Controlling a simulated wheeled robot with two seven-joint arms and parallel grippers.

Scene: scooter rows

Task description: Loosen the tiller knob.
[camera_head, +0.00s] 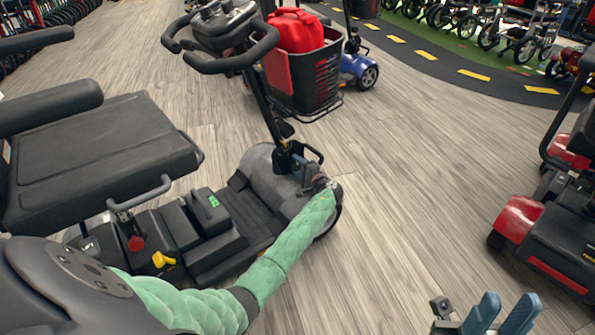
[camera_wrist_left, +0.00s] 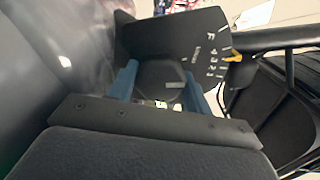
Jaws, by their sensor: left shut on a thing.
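The scooter's tiller (camera_head: 262,105) rises from its front end, with black handlebars (camera_head: 225,60) at the top. My left arm reaches to the tiller's base, and my left gripper (camera_head: 318,182) is small and partly hidden there. In the left wrist view, the blue fingers of my left gripper (camera_wrist_left: 160,88) are shut on a dark tiller knob (camera_wrist_left: 158,74), one on each side. A dark plate (camera_wrist_left: 195,45) with white marks and a yellow pointer (camera_wrist_left: 233,58) lies beyond it. In the head view I cannot make out the knob. My right gripper (camera_head: 508,305) is open and empty at the bottom right.
A black basket (camera_head: 310,75) with a red bag (camera_head: 296,30) hangs on the tiller's front. The scooter's seat (camera_head: 95,150) is at left. A red scooter (camera_head: 530,220) stands at right. Wood floor (camera_head: 420,160) between them is clear.

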